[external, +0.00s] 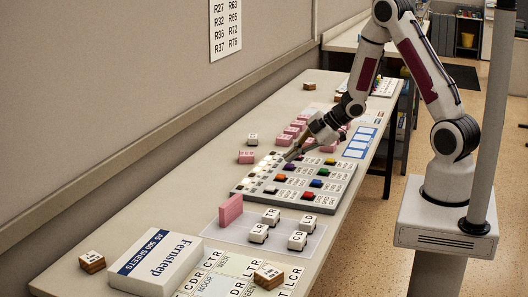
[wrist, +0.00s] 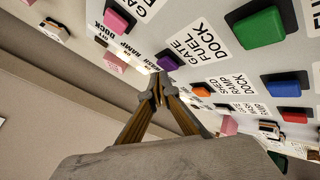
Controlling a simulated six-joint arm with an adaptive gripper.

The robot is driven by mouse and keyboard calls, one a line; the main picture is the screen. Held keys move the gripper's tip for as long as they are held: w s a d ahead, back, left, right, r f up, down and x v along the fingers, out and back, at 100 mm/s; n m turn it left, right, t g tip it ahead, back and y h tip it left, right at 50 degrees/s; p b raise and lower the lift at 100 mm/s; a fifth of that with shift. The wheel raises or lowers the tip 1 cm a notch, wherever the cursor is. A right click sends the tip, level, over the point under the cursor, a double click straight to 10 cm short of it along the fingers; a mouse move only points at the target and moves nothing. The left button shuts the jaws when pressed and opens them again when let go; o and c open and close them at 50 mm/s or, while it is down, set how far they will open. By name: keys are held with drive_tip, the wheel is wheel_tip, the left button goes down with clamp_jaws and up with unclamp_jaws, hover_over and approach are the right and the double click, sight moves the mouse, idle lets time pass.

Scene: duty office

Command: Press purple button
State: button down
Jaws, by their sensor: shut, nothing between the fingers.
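The purple button (external: 289,167) is on the grey button panel (external: 323,202) on the long desk, in the row nearest the wall. It also shows in the wrist view (wrist: 168,62), just beyond my fingertips. My gripper (external: 289,157) is shut and empty, pointing down at the panel close to the purple button. In the wrist view my shut fingertips (wrist: 158,90) lie just below and left of the button. I cannot tell whether they touch the panel. Labels such as "GATE FUEL DOCK" sit beside the buttons.
Orange (external: 280,178), blue (external: 316,183), green (external: 323,171) and red (external: 308,195) buttons are close by. Pink blocks (external: 292,131) stand behind the panel. White lettered cubes (external: 297,240) and an upright pink block (external: 231,210) stand in front. The wall runs along the left.

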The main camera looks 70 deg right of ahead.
sight(292, 165)
drive_tip(key=shift+r, duration=0.15)
drive_tip(key=shift+r, duration=2.85)
